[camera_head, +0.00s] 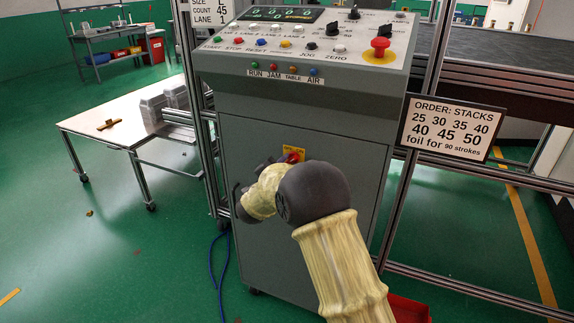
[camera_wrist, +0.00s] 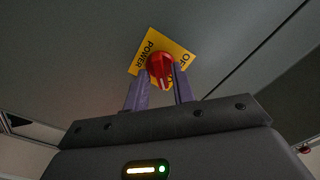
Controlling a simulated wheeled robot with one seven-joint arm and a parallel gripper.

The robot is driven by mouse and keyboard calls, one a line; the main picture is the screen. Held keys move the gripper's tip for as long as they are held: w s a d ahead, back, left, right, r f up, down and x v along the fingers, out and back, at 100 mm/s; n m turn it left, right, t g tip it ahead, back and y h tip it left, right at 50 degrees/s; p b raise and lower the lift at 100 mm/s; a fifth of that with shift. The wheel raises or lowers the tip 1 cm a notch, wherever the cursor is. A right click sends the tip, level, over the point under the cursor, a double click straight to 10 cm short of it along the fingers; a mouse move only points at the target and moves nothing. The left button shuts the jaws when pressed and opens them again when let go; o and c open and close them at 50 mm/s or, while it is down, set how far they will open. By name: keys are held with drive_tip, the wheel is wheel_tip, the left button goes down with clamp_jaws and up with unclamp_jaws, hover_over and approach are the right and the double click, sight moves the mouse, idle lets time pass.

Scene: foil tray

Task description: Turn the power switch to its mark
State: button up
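The power switch is a red knob (camera_wrist: 159,66) on a yellow plate (camera_wrist: 146,46) lettered POWER and OF, the rest of that word being covered. A pale line shows on the knob's near edge. In the head view the red knob (camera_head: 294,156) sits on the cabinet front, partly behind my arm. My gripper (camera_wrist: 161,75) has two purple fingers, spread apart, one on each side of the knob. Gaps seem to show beside the knob, and I cannot tell whether either finger touches it. The switch's mark cannot be made out.
The grey cabinet (camera_head: 240,135) carries a sloped panel with buttons, black knobs and a red emergency stop (camera_head: 380,47). An order sign (camera_head: 450,129) hangs at the right. A low table (camera_head: 95,118) stands at the left. A red bin (camera_head: 408,309) is low by my arm.

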drive_tip(key=shift+o, duration=0.5)
drive_tip(key=v, duration=1.7)
drive_tip(key=shift+s+r, duration=0.1)
drive_tip(key=shift+s, duration=0.05)
